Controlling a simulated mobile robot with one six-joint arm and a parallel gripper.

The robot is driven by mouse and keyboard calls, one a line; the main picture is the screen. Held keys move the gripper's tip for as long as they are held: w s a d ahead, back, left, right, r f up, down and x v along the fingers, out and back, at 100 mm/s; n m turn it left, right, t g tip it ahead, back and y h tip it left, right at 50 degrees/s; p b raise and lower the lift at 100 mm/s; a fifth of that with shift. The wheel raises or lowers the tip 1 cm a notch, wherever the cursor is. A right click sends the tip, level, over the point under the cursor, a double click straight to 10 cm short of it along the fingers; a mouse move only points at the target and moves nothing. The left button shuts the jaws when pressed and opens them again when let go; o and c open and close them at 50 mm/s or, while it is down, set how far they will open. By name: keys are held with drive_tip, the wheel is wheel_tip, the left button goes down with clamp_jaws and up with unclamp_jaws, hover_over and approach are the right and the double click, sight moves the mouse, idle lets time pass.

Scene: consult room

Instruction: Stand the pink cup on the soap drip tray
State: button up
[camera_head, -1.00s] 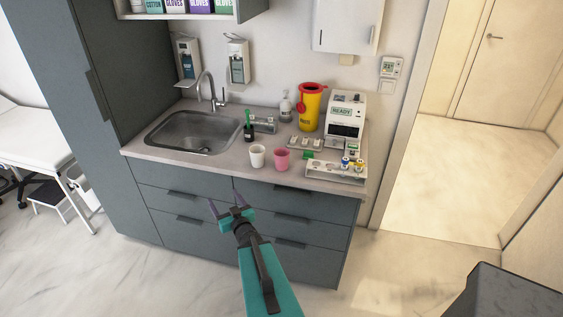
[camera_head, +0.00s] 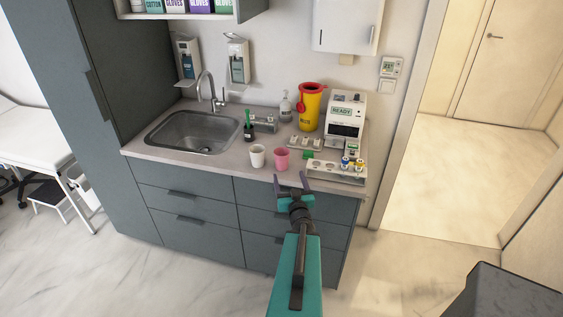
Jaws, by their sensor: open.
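The pink cup (camera_head: 281,160) stands upright on the worktop near its front edge, just right of a white cup (camera_head: 257,157). Two wall dispensers hang behind the counter, each with a small tray below it: the left tray (camera_head: 185,83) beside the tall cabinet and the right tray (camera_head: 236,85) near the tap. I cannot read which dispenser holds soap. My gripper (camera_head: 290,179) is open and empty. In the picture its fingertips lie just below and right of the pink cup, in front of the drawers, apart from the cup.
The sink (camera_head: 194,131) with its tap fills the left of the worktop. A dark bottle with a green top (camera_head: 248,128) stands behind the cups. A white rack (camera_head: 336,172), a yellow sharps bin (camera_head: 311,107) and a white device (camera_head: 346,120) crowd the right side.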

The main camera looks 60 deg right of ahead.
sight(284, 162)
drive_tip(key=shift+w+d+f+b, duration=0.1)
drive_tip(key=shift+w+f+b, duration=0.05)
drive_tip(key=shift+b, duration=0.2)
drive_tip(key=b+x, duration=0.5)
drive_tip(key=b, duration=0.5)
drive_tip(key=shift+w+d, duration=0.6)
drive_tip(key=shift+d, duration=0.05)
drive_tip(key=shift+p+x, duration=0.3)
drive_tip(key=shift+x, duration=0.5)
drive_tip(key=shift+p+x, duration=0.95)
drive_tip(key=shift+x, duration=1.65)
drive_tip(key=shift+w+a, duration=0.1)
drive_tip(key=shift+a, duration=0.05)
